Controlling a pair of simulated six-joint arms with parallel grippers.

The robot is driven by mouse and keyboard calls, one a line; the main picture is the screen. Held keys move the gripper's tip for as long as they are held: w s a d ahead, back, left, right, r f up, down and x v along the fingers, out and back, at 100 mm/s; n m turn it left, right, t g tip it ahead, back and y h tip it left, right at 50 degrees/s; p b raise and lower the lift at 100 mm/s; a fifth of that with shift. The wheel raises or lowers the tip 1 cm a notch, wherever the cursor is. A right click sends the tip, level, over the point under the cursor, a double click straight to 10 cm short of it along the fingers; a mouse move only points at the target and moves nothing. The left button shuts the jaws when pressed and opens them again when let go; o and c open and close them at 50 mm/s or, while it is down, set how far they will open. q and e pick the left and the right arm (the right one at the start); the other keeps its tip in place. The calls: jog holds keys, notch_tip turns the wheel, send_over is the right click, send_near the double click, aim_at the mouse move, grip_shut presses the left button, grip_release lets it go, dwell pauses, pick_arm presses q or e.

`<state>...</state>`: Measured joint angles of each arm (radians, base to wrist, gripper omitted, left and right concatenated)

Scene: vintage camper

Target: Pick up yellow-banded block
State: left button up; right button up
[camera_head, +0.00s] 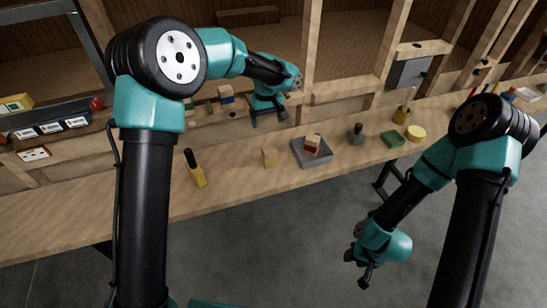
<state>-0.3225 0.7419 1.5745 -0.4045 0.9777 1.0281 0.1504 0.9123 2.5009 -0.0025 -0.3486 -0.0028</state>
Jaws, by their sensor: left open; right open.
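A small wooden block with a yellow band (270,157) stands on the wooden bench, left of a grey square tray. My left gripper (268,119) is open and empty, with its fingers pointing down above and behind the block, apart from it in the picture. My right gripper (358,270) is open and empty, low at the right, in front of the bench edge and over the grey floor.
A red-banded block (312,146) is on the grey tray (327,158). A blue-banded block (226,97) is behind, near my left arm. A green block (393,139) and yellow disc (416,133) lie right.

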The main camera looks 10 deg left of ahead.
aim_at(269, 149)
pick_arm(q)
notch_tip(269, 149, down, 12)
jog(key=shift+r, duration=0.2)
jog(key=shift+f, duration=0.4)
jog(key=shift+f, duration=0.1)
dwell(0.4)
jog(key=shift+d+f, duration=0.15)
jog(key=shift+f, duration=1.1)
jog(key=shift+d+f, duration=0.1)
jog(key=shift+f, duration=1.1)
jog(key=shift+c, duration=0.5)
jog(key=c, duration=0.9)
jog(key=shift+r, duration=0.1)
jog(key=shift+c, duration=0.2)
